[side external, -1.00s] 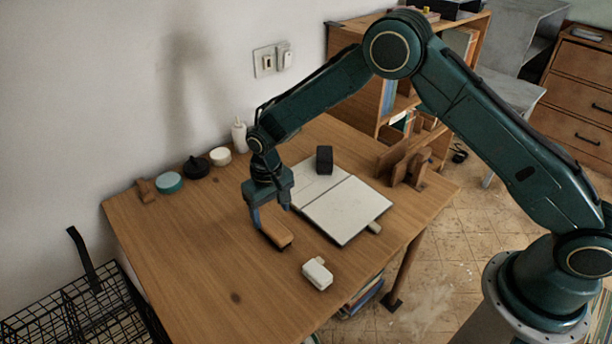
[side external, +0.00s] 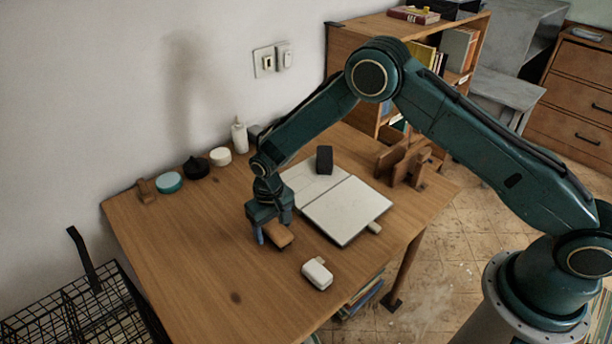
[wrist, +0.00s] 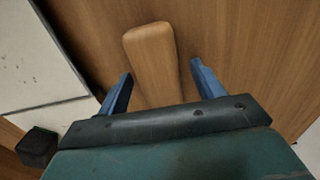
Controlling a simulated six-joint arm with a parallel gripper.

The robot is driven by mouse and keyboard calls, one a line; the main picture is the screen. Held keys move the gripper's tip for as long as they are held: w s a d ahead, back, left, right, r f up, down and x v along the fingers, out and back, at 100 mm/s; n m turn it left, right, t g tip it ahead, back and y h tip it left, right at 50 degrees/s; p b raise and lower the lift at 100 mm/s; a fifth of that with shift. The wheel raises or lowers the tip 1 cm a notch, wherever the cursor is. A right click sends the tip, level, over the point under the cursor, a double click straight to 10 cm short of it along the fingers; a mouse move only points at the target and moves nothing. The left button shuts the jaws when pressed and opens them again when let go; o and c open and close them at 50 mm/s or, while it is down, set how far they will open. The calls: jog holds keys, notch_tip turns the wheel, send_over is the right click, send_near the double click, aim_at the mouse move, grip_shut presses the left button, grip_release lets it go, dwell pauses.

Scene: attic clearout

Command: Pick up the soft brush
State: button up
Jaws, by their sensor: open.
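The soft brush (side external: 280,238) appears as a light-brown wooden block with rounded ends, lying on the desk left of the open book. I cannot make out its bristles. In the wrist view the brush (wrist: 150,50) runs up the picture between my two blue fingers, with a gap on either side. My gripper (side external: 273,231) points down, low over the desk, and covers the brush's far part in the side view. The jaws are open, with a finger on each side of the brush; it also shows in the wrist view (wrist: 161,72).
The open book (side external: 348,210) lies right of the brush, with a black block (side external: 324,159) at its far edge. A white object (side external: 317,274) sits in front on the desk (side external: 190,260). A teal-lidded jar (side external: 169,182) and other items line the wall. The left front desk is clear.

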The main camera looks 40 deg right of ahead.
aim_at(272, 225)
dwell(0.4)
jog(key=c, duration=1.2)
notch_tip(272, 225, up, 20)
dwell(0.5)
